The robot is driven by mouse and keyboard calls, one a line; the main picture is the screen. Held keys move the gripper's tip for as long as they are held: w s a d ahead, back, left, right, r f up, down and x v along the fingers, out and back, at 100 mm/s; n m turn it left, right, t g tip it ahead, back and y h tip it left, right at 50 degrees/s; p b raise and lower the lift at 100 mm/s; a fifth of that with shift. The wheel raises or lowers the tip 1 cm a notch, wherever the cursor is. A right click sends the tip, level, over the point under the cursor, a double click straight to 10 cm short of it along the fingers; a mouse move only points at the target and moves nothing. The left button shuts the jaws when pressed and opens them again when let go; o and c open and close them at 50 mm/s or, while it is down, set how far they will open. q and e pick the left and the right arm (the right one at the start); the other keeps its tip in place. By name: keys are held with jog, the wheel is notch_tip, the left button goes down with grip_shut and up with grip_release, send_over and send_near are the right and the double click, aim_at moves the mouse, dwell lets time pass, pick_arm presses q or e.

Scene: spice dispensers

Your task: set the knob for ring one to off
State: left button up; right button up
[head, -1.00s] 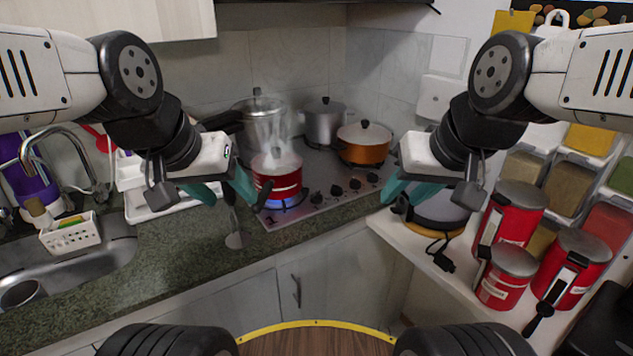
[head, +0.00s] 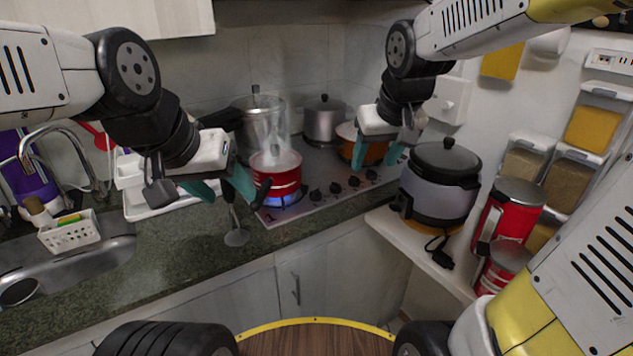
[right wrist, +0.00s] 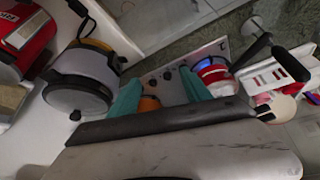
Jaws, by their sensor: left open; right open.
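The stove (head: 298,206) has a row of several dark knobs along its front edge. The leftmost knob (head: 315,195) is nearest the red pot (head: 276,180), which steams over a lit blue flame (head: 285,200). I cannot tell which knob is for ring one. The knobs (right wrist: 167,76) also show small in the right wrist view. My right gripper (head: 376,154) is open and empty, in front of the orange pot and above the right part of the stove. Its teal fingers (right wrist: 160,97) show in the right wrist view. My left gripper (head: 222,187) is open and empty, left of the red pot.
The orange pot (head: 347,133) is partly hidden by my right gripper. Two steel pots (head: 324,122) stand at the back. A rice cooker (head: 438,190) stands right of the stove, with red canisters (head: 512,215) beyond.

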jog(key=w+a+f+n+g, duration=0.1)
jog(key=w+a+f, duration=0.15)
jog(key=w, duration=0.25)
jog(key=w+a+f+n, duration=0.1)
jog(key=w+a+f, duration=0.1)
jog(key=w+f, duration=0.3)
jog(key=y, duration=0.1)
send_near(317, 191)
jog(key=f, duration=0.1)
jog(key=shift+n, duration=0.4)
jog(key=x, duration=0.8)
jog(key=shift+w+a+f, duration=0.1)
jog(key=shift+w+a, duration=0.05)
grip_shut()
